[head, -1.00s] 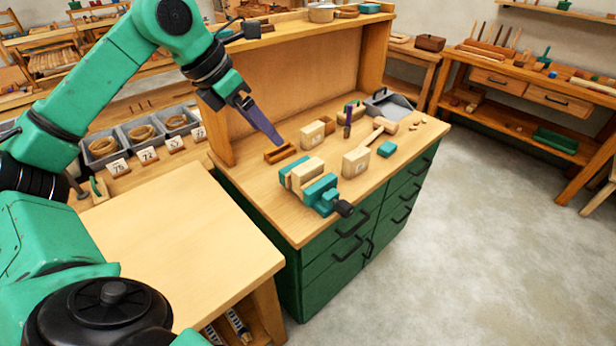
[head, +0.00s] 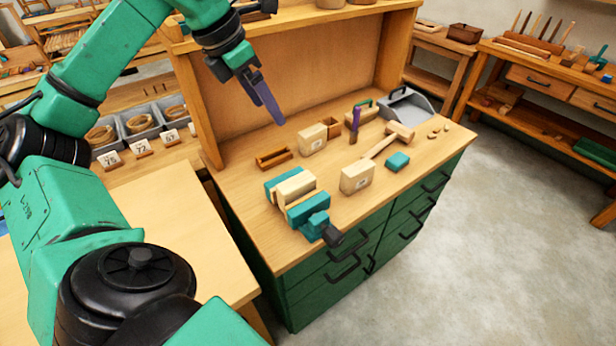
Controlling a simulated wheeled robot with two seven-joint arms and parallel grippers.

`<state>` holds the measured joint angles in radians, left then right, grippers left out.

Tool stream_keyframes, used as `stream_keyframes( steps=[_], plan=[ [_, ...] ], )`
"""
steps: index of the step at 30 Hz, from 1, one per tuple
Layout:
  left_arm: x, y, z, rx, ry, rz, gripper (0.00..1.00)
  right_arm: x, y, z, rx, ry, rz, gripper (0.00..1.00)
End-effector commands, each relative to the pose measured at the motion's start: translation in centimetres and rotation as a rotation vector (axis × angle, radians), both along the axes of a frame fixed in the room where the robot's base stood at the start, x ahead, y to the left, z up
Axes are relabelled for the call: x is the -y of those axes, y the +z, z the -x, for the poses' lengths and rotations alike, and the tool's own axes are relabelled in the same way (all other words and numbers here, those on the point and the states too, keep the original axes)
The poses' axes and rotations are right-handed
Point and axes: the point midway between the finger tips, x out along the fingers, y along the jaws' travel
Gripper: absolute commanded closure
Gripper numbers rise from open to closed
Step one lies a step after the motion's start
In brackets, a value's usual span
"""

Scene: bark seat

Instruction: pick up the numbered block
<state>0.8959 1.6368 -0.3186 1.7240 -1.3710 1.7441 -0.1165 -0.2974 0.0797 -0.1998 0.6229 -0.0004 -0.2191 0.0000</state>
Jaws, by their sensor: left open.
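Two pale wooden blocks with small marked labels stand on the workbench (head: 255,215). One block (head: 312,139) is towards the back, and the other block (head: 356,178) is nearer the front, right of the vise. The labels are too small to read, so I cannot tell which is the numbered block. My left gripper (head: 270,104), with purple fingers, hangs in the air behind and left of the back block, pointing down and right. It is open, holds nothing and touches neither block. My right gripper is out of view.
A teal and wood vise (head: 305,205) stands in front. A small wooden tray (head: 273,158) lies left of the back block. A mallet (head: 392,137), an upright purple tool (head: 354,122), a teal block (head: 397,161) and a grey dustpan (head: 405,105) crowd the right side.

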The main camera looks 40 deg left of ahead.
Motion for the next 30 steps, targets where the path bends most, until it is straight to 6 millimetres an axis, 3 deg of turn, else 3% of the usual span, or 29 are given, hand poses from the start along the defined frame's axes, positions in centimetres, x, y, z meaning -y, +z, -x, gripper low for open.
stream_keyframes(
  steps=[1,15,20,27,30],
  plan=[
    [0.0,-1.4,0.0,0.0,0.0,0.0,0.12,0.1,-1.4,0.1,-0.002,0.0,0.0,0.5],
    [0.0,-9.4,0.1,0.0,0.0,0.0,0.12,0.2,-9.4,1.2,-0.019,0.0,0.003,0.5],
    [0.1,-10.5,-0.3,-0.001,0.0,0.0,0.12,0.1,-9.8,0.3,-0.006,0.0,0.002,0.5],
    [0.8,-15.9,-2.5,-0.003,-0.001,0.001,0.12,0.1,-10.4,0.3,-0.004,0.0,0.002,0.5],
    [1.0,-17.3,-3.1,-0.001,0.0,0.001,0.12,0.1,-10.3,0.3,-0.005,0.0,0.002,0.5]
  ],
)
